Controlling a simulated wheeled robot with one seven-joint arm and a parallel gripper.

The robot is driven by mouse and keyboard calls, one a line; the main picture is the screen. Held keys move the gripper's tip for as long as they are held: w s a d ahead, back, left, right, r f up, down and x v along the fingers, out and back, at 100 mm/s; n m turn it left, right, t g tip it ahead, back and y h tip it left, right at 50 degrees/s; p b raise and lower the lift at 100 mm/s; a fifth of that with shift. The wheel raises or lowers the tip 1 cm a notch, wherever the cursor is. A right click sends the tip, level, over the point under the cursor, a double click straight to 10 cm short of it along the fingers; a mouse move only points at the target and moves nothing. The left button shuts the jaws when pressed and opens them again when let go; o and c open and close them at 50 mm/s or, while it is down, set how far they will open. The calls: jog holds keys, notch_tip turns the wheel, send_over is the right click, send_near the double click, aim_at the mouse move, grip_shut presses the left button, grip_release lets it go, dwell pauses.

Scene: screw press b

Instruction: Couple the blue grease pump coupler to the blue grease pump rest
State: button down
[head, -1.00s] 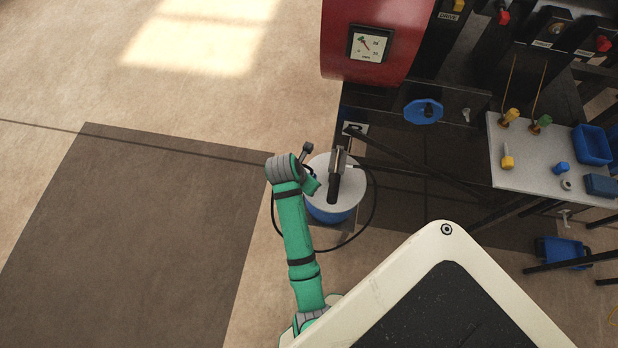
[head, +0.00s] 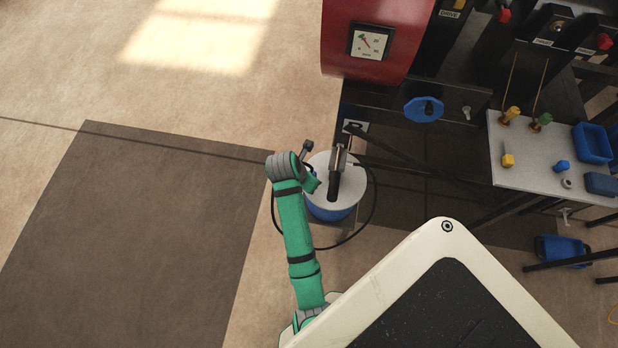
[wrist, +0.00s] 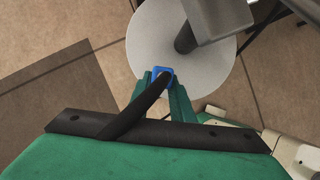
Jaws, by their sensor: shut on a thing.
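My gripper (wrist: 161,84) is shut on the blue grease pump coupler (wrist: 164,71), a small blue collar between the green fingertips. A black hose (wrist: 140,110) runs from the coupler back toward my wrist. In the head view my gripper (head: 313,183) is at the left side of the grease pump (head: 333,211), a blue drum with a round light grey lid. A grey block and dark cylinder (head: 333,184) stand over the lid. In the wrist view the coupler appears against the lid's near edge; I cannot tell its height above it. I cannot make out the blue grease pump rest.
The black hose (head: 374,200) loops around the drum. The red press body (head: 362,65) with a gauge and a blue handwheel (head: 424,110) stand behind and right. A grey side table (head: 525,170) holds several small parts. Open floor (head: 130,220) lies left.

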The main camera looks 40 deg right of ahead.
jog(key=shift+f, duration=0.35)
jog(key=shift+f, duration=1.05)
jog(key=c, duration=1.5)
grip_release()
jog(key=shift+o, duration=0.2)
jog(key=shift+r, duration=0.1)
jog(key=v, duration=1)
jog(key=shift+a+r, duration=0.2)
jog(key=shift+r, duration=0.15)
